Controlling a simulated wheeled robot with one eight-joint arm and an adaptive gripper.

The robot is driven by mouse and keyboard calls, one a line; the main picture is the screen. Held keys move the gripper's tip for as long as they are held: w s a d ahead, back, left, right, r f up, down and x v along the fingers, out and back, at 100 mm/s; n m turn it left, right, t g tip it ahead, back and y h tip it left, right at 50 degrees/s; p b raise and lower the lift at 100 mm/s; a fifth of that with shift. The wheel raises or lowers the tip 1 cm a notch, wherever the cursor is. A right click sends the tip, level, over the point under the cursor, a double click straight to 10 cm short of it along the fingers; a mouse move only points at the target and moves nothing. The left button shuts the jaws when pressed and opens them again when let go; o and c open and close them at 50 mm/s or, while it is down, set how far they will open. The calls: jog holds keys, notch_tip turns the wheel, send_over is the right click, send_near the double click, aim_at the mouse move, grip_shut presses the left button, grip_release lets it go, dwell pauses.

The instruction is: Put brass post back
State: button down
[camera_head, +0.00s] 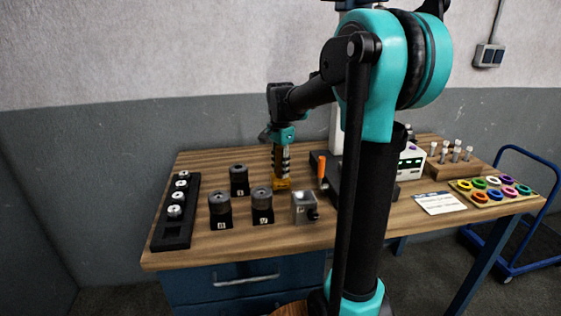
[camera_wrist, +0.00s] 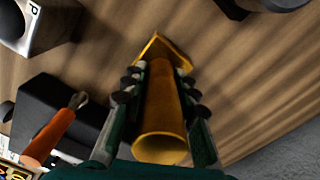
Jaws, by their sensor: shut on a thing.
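The brass post (camera_wrist: 160,125) is a golden cylinder with an angular base plate at its far end, seen in the wrist view. My gripper (camera_wrist: 160,90) is shut on it, with one finger on each side of the shaft. In the head view my gripper (camera_head: 281,172) points down over the middle of the table, and the golden base (camera_head: 281,184) shows below the fingers. The post's base is at or close above the wood; I cannot tell whether it touches. Most of the shaft is hidden by the fingers in the head view.
Dark cylindrical holders (camera_head: 220,210) stand left of the post, and a grey metal block (camera_head: 305,207) stands in front. An orange-handled tool (camera_head: 322,170) is close on the right. A black rack (camera_head: 175,212) lies far left. A ring tray (camera_head: 492,190) and card (camera_head: 440,203) lie right.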

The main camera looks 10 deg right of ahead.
jog(key=shift+f, duration=0.75)
jog(key=shift+f, duration=0.1)
jog(key=c, duration=1.2)
grip_release()
notch_tip(320, 180, up, 12)
jog(key=shift+r, duration=0.15)
